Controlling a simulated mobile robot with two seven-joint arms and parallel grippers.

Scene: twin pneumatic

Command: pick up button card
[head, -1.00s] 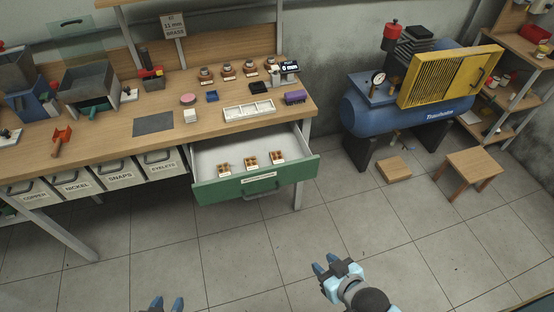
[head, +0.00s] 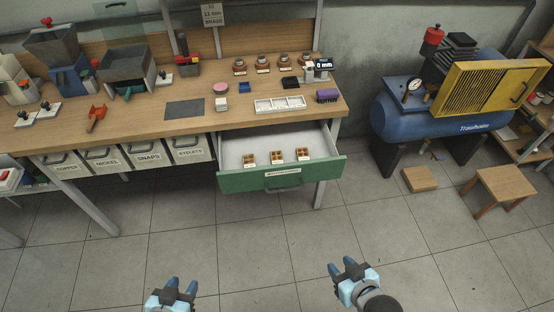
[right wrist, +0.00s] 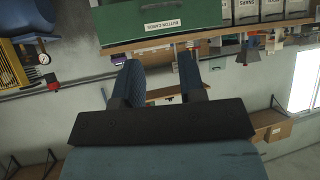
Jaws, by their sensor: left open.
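Three small button cards sit in the open green-fronted drawer (head: 283,180): a left card (head: 249,159), a middle card (head: 276,156) and a right card (head: 303,154). They look brown and white. My left gripper (head: 179,285) is open and empty, low in the head view, in front of the drawer and to its left. My right gripper (head: 348,267) is apart from the drawer, in front and to its right; its fingers look spread and empty. In the right wrist view its two fingers (right wrist: 161,80) stand apart, below the drawer front labelled "BUTTON CARDS" (right wrist: 160,25).
The workbench (head: 210,118) above the drawer carries a white sectioned tray (head: 280,104), a purple box (head: 327,96), a dark mat (head: 184,109) and several machines. A blue compressor (head: 440,118), a wooden block (head: 420,179) and a stool (head: 507,183) stand right. The floor in front is clear.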

